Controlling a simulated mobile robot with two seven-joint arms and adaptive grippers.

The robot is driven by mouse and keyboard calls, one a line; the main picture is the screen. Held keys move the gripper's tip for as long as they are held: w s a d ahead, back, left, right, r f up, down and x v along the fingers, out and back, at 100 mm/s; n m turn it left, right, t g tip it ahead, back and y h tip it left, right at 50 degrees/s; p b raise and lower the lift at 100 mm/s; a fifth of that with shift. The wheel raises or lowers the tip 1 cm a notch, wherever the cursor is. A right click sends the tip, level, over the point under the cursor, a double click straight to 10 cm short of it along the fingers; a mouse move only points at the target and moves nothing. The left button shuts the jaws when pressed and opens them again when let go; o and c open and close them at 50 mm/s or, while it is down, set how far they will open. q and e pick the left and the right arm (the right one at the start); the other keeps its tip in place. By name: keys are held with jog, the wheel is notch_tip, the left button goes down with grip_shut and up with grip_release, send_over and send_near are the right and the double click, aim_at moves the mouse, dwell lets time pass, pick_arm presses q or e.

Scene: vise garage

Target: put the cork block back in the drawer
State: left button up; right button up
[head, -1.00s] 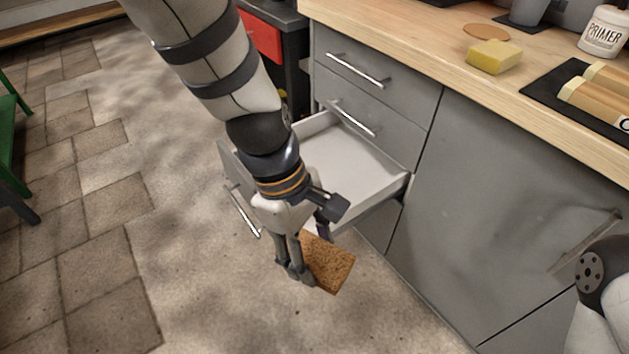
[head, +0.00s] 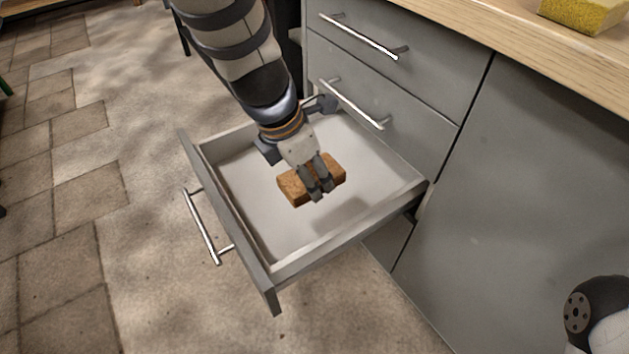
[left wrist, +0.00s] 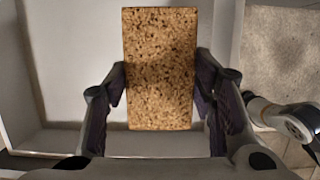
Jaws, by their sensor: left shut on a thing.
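The brown speckled cork block (head: 294,187) is held in my left gripper (head: 318,186), above the floor of the open drawer (head: 268,226). In the left wrist view the block (left wrist: 160,70) sits between both fingers (left wrist: 160,100), with a finger pad against each long side. The drawer's pale floor and walls show behind it. A shadow lies on the drawer floor below and to the right of the block, and the block appears clear of the floor. The drawer is pulled well out and looks empty. The fingers of my right gripper are out of view.
Two shut drawers with bar handles (head: 358,36) are above the open one. A cabinet door (head: 520,190) is to the right. The wooden worktop (head: 480,28) bears a yellow sponge (head: 583,14). Part of my right arm shows at the lower right.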

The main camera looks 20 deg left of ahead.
pick_arm(q)
jog(key=w+f, duration=0.2)
jog(key=w+a+f+b, duration=0.1)
jog(key=f, duration=0.1)
jog(key=w+f+b, duration=0.1)
jog(key=w+f, duration=0.1)
jog(key=shift+w+a, duration=0.3)
jog(key=f, duration=0.1)
jog(key=f+b, duration=0.2)
jog(key=shift+w+a+f, duration=0.1)
jog(key=shift+w+f, duration=0.15)
jog(key=shift+f, duration=0.15)
jog(key=shift+r, duration=0.15)
jog(key=o, duration=1.2)
